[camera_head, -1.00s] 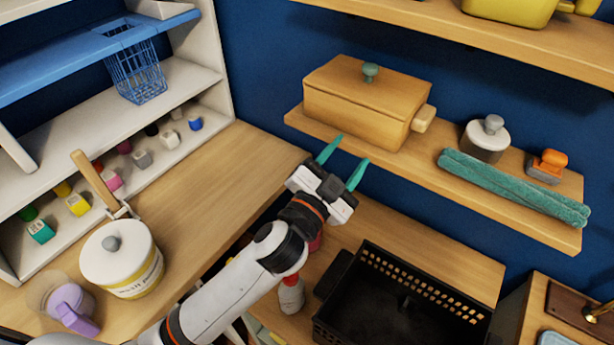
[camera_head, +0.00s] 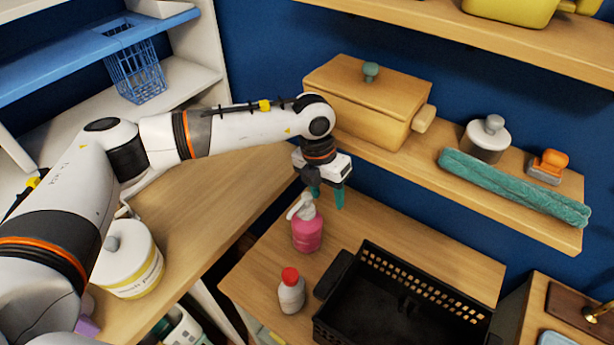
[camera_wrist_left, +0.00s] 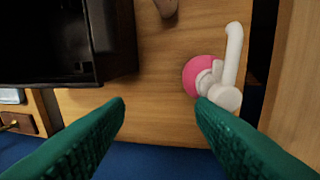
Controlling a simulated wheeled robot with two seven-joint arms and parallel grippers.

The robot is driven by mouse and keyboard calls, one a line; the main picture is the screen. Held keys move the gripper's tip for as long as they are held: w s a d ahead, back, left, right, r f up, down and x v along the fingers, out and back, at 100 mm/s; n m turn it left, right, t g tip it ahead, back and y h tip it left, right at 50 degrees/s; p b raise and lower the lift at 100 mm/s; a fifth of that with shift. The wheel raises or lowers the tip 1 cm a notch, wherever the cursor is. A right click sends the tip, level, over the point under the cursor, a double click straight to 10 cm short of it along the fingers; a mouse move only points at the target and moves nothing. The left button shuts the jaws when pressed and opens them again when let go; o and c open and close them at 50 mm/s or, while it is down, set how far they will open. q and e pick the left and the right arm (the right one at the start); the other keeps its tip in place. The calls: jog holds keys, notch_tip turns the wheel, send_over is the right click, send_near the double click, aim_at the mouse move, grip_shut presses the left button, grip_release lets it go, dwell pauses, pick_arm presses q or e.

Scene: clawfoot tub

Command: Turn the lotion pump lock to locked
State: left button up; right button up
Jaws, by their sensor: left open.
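The lotion pump bottle (camera_head: 307,232) is pink with a white pump head (camera_head: 301,207) and stands upright on the lower wooden shelf. My left gripper (camera_head: 327,198) is just behind and to the right of the pump head, pointing down, open and empty. In the left wrist view the pump head (camera_wrist_left: 228,88) and pink bottle (camera_wrist_left: 192,76) lie to the right, close to the right green finger. The space between the fingertips (camera_wrist_left: 160,108) shows only bare wood. Whether finger and pump touch cannot be told. My right gripper is not in view.
A white bottle with a red cap (camera_head: 291,290) stands in front of the pump. A black basket (camera_head: 400,300) is to the right. A wall shelf with a wooden box (camera_head: 365,98) overhangs behind my gripper. A lidded white jar (camera_head: 128,260) stands on the left counter.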

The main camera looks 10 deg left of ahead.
aim_at(307, 195)
pick_arm(q)
jog(key=a, duration=0.1)
jog(key=w+a+y, duration=0.1)
jog(key=a, duration=0.1)
jog(key=w+a+r+y, duration=0.1)
jog(key=shift+a+n, duration=0.3)
jog(key=shift+a, duration=0.05)
jog(key=shift+f+b, duration=1.45)
jog(key=shift+f, duration=2.2)
jog(key=shift+f+b, duration=0.3)
jog(key=shift+b, duration=0.15)
